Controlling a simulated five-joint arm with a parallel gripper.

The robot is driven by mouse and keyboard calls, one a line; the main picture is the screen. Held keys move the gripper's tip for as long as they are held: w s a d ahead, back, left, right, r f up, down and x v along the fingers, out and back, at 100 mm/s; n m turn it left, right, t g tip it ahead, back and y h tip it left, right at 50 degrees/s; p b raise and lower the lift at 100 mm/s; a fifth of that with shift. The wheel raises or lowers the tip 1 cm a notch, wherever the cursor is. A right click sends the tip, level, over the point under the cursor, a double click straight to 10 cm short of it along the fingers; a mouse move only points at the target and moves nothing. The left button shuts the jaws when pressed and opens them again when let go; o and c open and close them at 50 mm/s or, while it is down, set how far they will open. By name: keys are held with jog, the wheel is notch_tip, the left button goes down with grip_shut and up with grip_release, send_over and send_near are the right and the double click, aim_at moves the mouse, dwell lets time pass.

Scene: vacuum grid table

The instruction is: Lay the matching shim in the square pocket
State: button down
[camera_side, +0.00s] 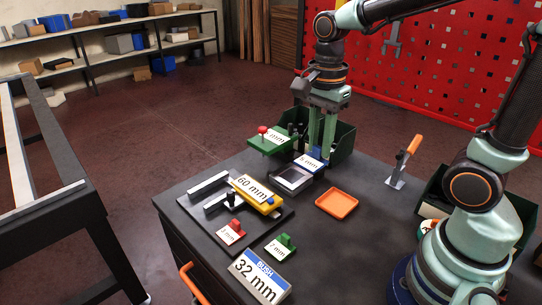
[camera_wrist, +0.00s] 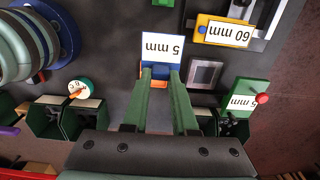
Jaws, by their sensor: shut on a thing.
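My gripper (camera_side: 319,152) is shut on a blue shim (camera_side: 313,161) with a white 5 mm label. The wrist view shows the blue shim (camera_wrist: 160,72) between my fingertips (camera_wrist: 160,78), its label (camera_wrist: 162,47) facing the camera. The grey block with the square pocket (camera_side: 294,178) is just beside it in the side view. In the wrist view the pocket (camera_wrist: 205,74) lies right of the shim, apart from it, and looks empty. A red shim (camera_side: 231,232) and a green shim (camera_side: 281,246) lie at the table front; their numbers are hard to read.
A green plate with a red knob (camera_side: 268,143) stands behind the pocket; its label appears to read 5 mm in the wrist view. A yellow 60 mm block (camera_side: 257,195), an orange tray (camera_side: 337,204), a 32 mm BUSH sign (camera_side: 260,277) and an orange-handled clamp (camera_side: 404,162) stand around.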

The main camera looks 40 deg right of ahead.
jog(key=w+d+r, duration=0.2)
jog(key=w+d, duration=0.8)
jog(key=w, duration=0.4)
jog(key=f, duration=1.9)
jog(key=shift+s+d, duration=0.1)
jog(key=shift+s, duration=0.1)
jog(key=c, duration=0.7)
grip_release()
jog(key=shift+f, duration=0.1)
